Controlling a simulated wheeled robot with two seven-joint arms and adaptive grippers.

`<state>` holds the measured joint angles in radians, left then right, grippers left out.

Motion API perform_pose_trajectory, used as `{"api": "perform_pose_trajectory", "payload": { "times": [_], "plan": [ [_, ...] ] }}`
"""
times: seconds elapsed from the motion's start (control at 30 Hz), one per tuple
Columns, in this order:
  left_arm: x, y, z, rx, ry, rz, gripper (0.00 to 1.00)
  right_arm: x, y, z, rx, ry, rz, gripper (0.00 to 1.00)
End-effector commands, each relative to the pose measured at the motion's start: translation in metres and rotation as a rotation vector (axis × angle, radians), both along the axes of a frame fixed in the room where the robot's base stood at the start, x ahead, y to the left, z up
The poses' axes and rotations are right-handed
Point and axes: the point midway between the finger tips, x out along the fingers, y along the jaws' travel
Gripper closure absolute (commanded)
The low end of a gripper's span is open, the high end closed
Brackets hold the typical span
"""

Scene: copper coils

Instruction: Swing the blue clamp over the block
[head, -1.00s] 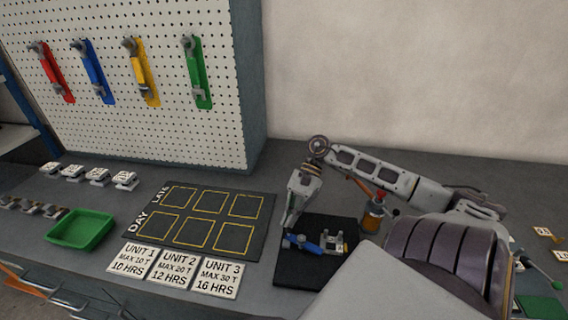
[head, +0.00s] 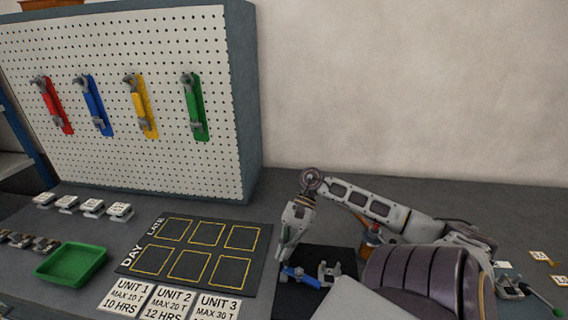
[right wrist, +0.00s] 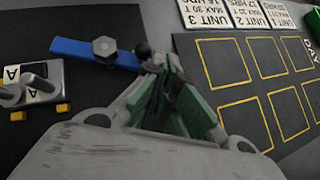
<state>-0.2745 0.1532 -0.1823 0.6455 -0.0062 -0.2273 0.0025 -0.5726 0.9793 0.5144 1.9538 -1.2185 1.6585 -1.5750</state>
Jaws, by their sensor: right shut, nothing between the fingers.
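The blue clamp (head: 300,277) lies on the black mat (head: 318,254), a flat blue bar. In the right wrist view its bar (right wrist: 75,47) carries a grey bolt, with a black ball knob (right wrist: 142,50) at the end near my fingers. The block (head: 329,273) stands to its right; the wrist view shows this block (right wrist: 40,78) with an "A" label and yellow corners, beside the bar. My right gripper (head: 284,262) is shut and empty at the clamp's left end; its green-padded fingers (right wrist: 167,78) are close to the knob. Contact cannot be told. My left gripper is not in view.
A marked board (head: 254,217) with yellow squares lies left of my right gripper. Unit cards (head: 165,304) lie in front of it. A green tray (head: 72,262) is farther left. An orange bottle (head: 372,230) stands behind my right arm. The pegboard (head: 225,100) is at the back.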

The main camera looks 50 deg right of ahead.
Motion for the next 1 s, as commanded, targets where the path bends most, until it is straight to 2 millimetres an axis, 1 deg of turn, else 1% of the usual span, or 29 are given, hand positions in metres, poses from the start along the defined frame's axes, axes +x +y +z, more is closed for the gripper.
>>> {"api": "perform_pose_trajectory", "payload": {
  "times": [0.17,0.33,0.47,0.77,0.9,1.0],
  "plan": [
    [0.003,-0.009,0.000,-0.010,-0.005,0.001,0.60,0.000,0.000,0.000,0.000,0.000,0.000,1.00],
    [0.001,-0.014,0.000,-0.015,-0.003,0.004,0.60,0.000,0.000,0.000,0.000,0.000,0.000,1.00],
    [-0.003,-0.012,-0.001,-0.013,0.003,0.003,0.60,0.000,0.000,0.000,0.000,0.000,0.000,1.00],
    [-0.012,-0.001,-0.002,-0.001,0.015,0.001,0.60,0.000,0.000,0.000,0.000,0.000,0.000,1.00],
    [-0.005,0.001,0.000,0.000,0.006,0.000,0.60,0.000,0.000,0.001,0.000,0.000,0.000,1.00],
    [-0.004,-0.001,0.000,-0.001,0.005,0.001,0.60,0.001,-0.003,0.002,0.000,0.000,0.000,1.00]
  ]
}}
